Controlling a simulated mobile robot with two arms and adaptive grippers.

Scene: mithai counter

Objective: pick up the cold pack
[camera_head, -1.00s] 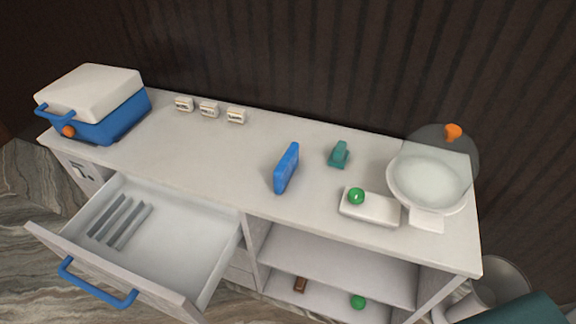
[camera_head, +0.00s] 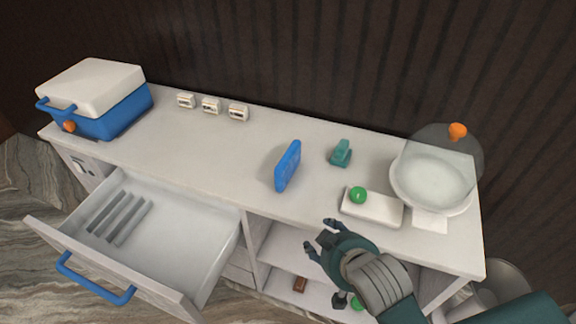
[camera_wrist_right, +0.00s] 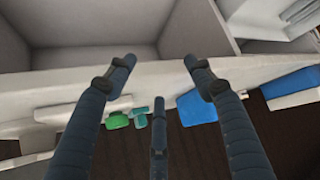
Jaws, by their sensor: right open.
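The cold pack is most likely the blue slab (camera_head: 288,166) standing on edge on the counter, near its middle. A blue shape in the right wrist view (camera_wrist_right: 196,107) appears to be the same slab. My right gripper (camera_head: 318,240) is open and empty in front of the counter's front edge, right of the slab and apart from it. Its open fingers (camera_wrist_right: 158,75) fill the middle of the right wrist view. My left gripper is not in view.
A white bowl (camera_head: 432,205) stands right. A blue cooler (camera_head: 115,118) stands far left. An open drawer (camera_head: 185,215) juts out at the front left.

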